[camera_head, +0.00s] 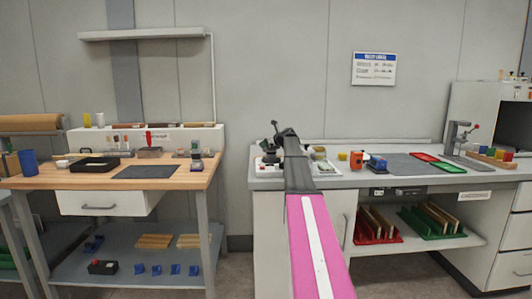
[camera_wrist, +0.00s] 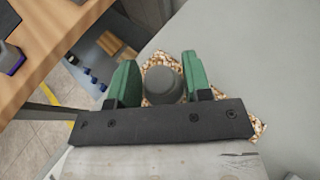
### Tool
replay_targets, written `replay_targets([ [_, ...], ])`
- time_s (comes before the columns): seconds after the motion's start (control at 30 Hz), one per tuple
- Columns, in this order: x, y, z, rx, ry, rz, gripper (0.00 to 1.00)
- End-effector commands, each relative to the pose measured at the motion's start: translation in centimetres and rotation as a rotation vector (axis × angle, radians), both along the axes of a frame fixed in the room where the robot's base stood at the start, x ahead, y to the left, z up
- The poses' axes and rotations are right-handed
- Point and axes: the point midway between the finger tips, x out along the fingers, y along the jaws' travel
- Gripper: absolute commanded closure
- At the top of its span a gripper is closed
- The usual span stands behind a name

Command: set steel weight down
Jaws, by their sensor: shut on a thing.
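The steel weight (camera_wrist: 163,86) is a dark grey round piece in the wrist view, seen from above. My gripper (camera_wrist: 161,64) has its two green fingers on either side of the weight and is shut on it. A speckled tan mat or patch (camera_wrist: 259,127) shows behind and beside the fingers, below the weight. I cannot tell whether the weight touches it. In the head view my arm reaches toward the left end of the grey counter (camera_head: 264,183); it hides the weight, and my fingers cannot be made out there.
The wooden bench (camera_head: 207,177) stands left across a floor gap. On the counter, right of my arm, are an orange item (camera_head: 357,159), a blue item (camera_head: 377,163), a dark grey mat (camera_head: 404,165), red and green trays (camera_head: 425,157) and a press (camera_head: 453,139).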

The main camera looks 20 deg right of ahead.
Motion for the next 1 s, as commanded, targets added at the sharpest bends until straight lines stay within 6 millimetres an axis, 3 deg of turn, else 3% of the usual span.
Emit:
replay_targets([
  [0.3, -0.1, 0.0, -3.6, 0.001, 0.0, 0.0, 0.88],
  [0.7, 0.0, 0.1, -4.1, 0.001, 0.0, 0.0, 0.88],
  [0.73, 0.0, 0.1, -4.2, 0.0, 0.0, 0.0, 0.52],
  [0.8, 0.0, 0.1, -4.2, 0.0, 0.0, 0.0, 0.29],
  [1.0, 0.0, 0.1, -4.2, 0.0, 0.0, 0.0, 0.29],
])
